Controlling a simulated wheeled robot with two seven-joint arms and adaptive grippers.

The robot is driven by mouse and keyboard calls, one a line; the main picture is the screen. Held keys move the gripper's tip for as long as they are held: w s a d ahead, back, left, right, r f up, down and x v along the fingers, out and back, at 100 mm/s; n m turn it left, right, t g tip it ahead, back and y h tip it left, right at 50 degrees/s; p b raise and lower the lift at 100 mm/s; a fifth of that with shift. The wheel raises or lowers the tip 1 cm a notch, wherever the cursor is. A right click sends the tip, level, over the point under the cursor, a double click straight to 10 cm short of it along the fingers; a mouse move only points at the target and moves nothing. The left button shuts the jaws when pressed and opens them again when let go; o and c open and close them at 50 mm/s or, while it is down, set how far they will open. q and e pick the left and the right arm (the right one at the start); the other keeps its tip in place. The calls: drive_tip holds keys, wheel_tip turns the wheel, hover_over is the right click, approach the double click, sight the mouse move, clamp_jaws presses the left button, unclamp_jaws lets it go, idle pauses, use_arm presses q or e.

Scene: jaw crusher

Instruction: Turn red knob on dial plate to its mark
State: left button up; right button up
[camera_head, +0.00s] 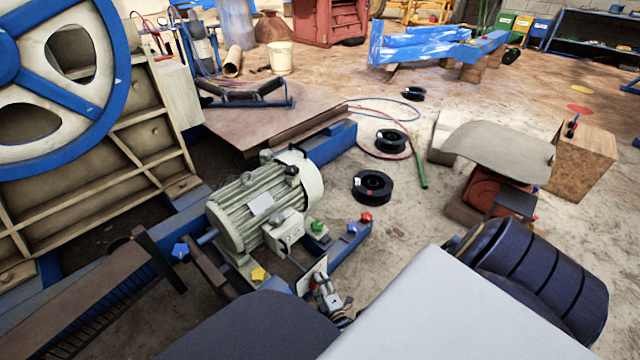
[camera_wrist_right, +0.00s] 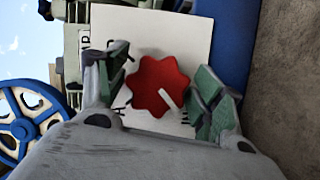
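The red knob (camera_wrist_right: 156,82) is star-shaped with a white pointer line, which points down and to the right in the right wrist view. It sits on the white dial plate (camera_wrist_right: 185,35), which carries dark markings, partly hidden by my fingers. In the head view the dial plate (camera_head: 304,281) stands by the motor's front end. My right gripper (camera_wrist_right: 160,75) is open, with one green-padded finger on each side of the knob. In the head view the right gripper (camera_head: 324,290) is at the plate. My left gripper is not in view.
A grey motor (camera_head: 262,205) stands on a blue frame (camera_head: 345,245) just behind the plate. Several coloured star knobs surround it, including yellow (camera_head: 259,274), green (camera_head: 317,226) and another red one (camera_head: 366,217). Black spools (camera_head: 372,187) lie on the floor beyond.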

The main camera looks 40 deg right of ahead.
drive_tip(key=shift+f+m, duration=0.1)
drive_tip(key=shift+m, duration=0.3)
idle(0.7)
drive_tip(key=shift+m+g+y, duration=0.4)
drive_tip(key=shift+m+g, duration=0.1)
drive_tip(key=shift+m, duration=0.5)
drive_tip(key=shift+m+g+y+p, duration=0.6)
drive_tip(key=shift+m+y+p, duration=0.3)
drive_tip(key=shift+m, duration=1)
drive_tip(key=shift+m+y, duration=0.6)
drive_tip(key=shift+m, duration=0.2)
drive_tip(key=shift+m, duration=0.4)
drive_tip(key=shift+a+f+m+g+y, duration=0.15)
drive_tip(key=shift+m+g+y, duration=0.15)
drive_tip(key=shift+m+y, duration=0.5)
drive_tip(key=shift+m+y+b, duration=0.9)
drive_tip(key=shift+m, duration=0.3)
